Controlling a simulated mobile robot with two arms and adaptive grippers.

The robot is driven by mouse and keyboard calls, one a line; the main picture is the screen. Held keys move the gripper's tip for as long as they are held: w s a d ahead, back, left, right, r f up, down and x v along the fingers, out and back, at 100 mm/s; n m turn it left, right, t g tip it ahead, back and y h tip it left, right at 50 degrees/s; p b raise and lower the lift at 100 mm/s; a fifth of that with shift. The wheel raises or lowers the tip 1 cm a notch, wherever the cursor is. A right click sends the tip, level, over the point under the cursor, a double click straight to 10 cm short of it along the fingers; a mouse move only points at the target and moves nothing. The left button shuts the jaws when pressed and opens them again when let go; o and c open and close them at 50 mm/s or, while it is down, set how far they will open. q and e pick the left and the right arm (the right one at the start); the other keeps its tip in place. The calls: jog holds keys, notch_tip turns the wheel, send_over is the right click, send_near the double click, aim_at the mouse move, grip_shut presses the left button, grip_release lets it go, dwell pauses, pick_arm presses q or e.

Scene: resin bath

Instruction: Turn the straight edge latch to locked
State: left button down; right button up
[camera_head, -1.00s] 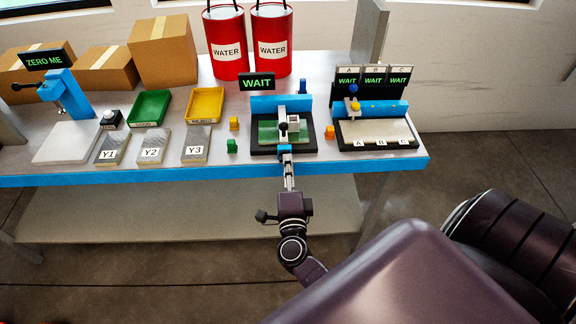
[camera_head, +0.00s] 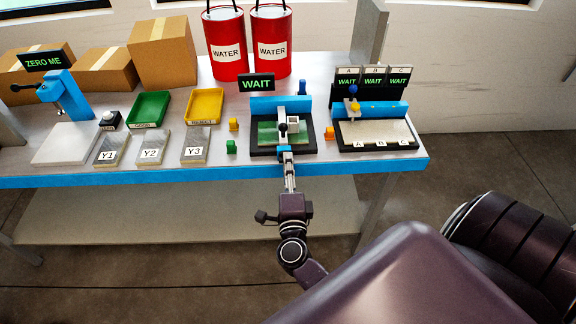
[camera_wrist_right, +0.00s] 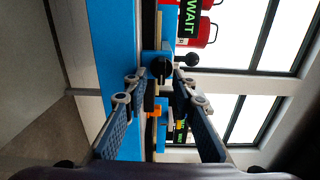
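In the right wrist view this blue block carries a round black slotted latch knob (camera_wrist_right: 161,68). My right gripper (camera_head: 288,161) points at the block from the front. In the wrist view its two fingers (camera_wrist_right: 161,78) stand apart, one on each side of the knob. Whether they touch it is unclear. My left gripper is out of view.
A black ball-ended lever (camera_head: 283,127) rises just behind the latch. Small green (camera_head: 231,146) and orange (camera_head: 330,132) blocks sit either side of the station. A second station with A, B, C signs (camera_head: 378,136) stands to the right. The table's blue front edge (camera_head: 200,174) lies below.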

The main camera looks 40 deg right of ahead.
jog(key=v, duration=1.2)
dwell(0.4)
jog(key=a+f+n+y, duration=0.4)
jog(key=a+f+n, duration=0.15)
jog(key=f, duration=0.35)
jog(key=a+f+n+y, duration=0.4)
jog(key=f+n, duration=0.3)
jog(key=f, duration=0.2)
jog(key=s+a+f+n+g+y, duration=0.1)
jog(key=s+f+n+g+y, duration=0.15)
jog(key=s+f, duration=0.4)
jog(key=s+a+f+n+g+y, duration=0.1)
jog(key=s+a+f+n+g, duration=0.2)
jog(key=f, duration=0.7)
jog(key=s+d+f+n+g, duration=0.3)
jog(key=s+f, duration=0.1)
jog(key=s, duration=0.3)
jog(key=s+d+f+n+g+h, duration=0.1)
jog(key=s+d+f+n+g, duration=0.1)
jog(key=s, duration=0.6)
jog(key=s+d+f+n+g+h, duration=0.1)
jog(key=s+d+f+n+g, duration=0.2)
jog(key=s+f, duration=0.5)
jog(key=d+n, duration=0.1)
jog(key=d, duration=0.1)
jog(key=shift+s+d+f+g, duration=0.2)
jog(key=shift+d+f+g, duration=0.05)
jog(key=shift+d+g, duration=0.1)
